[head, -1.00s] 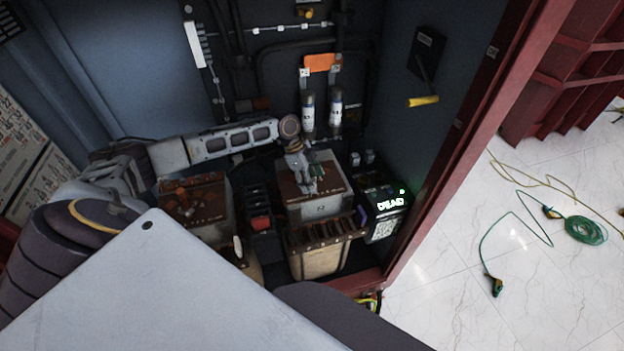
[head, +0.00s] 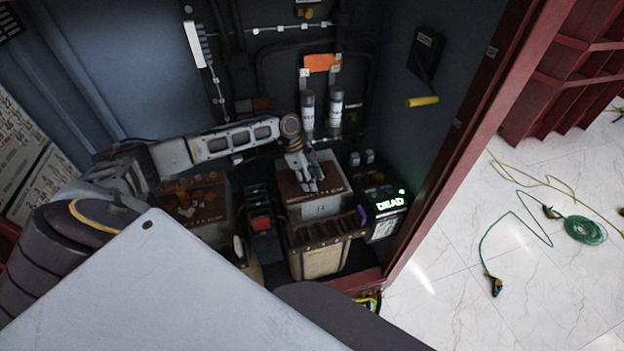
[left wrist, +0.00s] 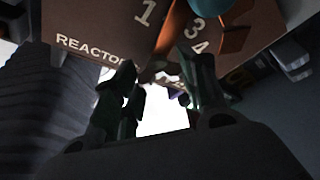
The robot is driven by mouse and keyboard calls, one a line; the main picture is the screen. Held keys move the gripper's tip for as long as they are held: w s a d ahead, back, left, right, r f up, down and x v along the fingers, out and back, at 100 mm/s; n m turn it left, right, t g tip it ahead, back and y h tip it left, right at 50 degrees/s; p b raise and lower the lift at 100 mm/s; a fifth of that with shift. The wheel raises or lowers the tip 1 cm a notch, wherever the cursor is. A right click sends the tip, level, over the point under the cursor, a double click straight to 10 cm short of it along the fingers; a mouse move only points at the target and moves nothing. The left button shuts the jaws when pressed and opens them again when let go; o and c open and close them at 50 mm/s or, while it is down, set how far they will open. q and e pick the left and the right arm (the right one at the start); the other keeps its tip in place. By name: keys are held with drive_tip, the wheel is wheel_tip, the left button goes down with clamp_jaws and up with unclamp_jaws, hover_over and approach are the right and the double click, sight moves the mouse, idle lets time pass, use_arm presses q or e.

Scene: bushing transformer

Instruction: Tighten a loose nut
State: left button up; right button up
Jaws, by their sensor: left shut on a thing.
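My left gripper (head: 314,184) reaches down onto the top of a brown-topped box (head: 325,208) in the cabinet, in the head view. In the left wrist view my left gripper (left wrist: 162,76) has its two dark fingers a little apart, shut on a small part at the box. I take this part to be the nut; the fingers and the dark picture hide its shape. The box (left wrist: 90,22) shows there upside down from the head view, with the letters "REACTO" and the numbers 1, 3 and 4. My right gripper is not in view.
A second brown-topped box (head: 200,205) stands to the left. A unit reading "DEAD" (head: 388,204) is close on the right. Two white cylinders (head: 308,112) rise behind. A yellow-handled lever (head: 423,102) is on the right wall. Green cable (head: 585,230) lies on the floor outside.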

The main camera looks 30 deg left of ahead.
use_arm(q)
drive_tip(key=m+g, duration=0.1)
drive_tip(key=m, duration=0.3)
drive_tip(key=shift+w+m+g, duration=0.15)
drive_tip(key=shift+m+g, duration=0.25)
drive_tip(key=shift+w+m+g+y, duration=0.1)
drive_tip(key=shift+m+g+y, duration=0.45)
drive_tip(key=shift+m, duration=1.65)
drive_tip(key=shift+g, duration=0.25)
drive_tip(key=o, duration=1)
drive_tip(key=shift+r, duration=5.05)
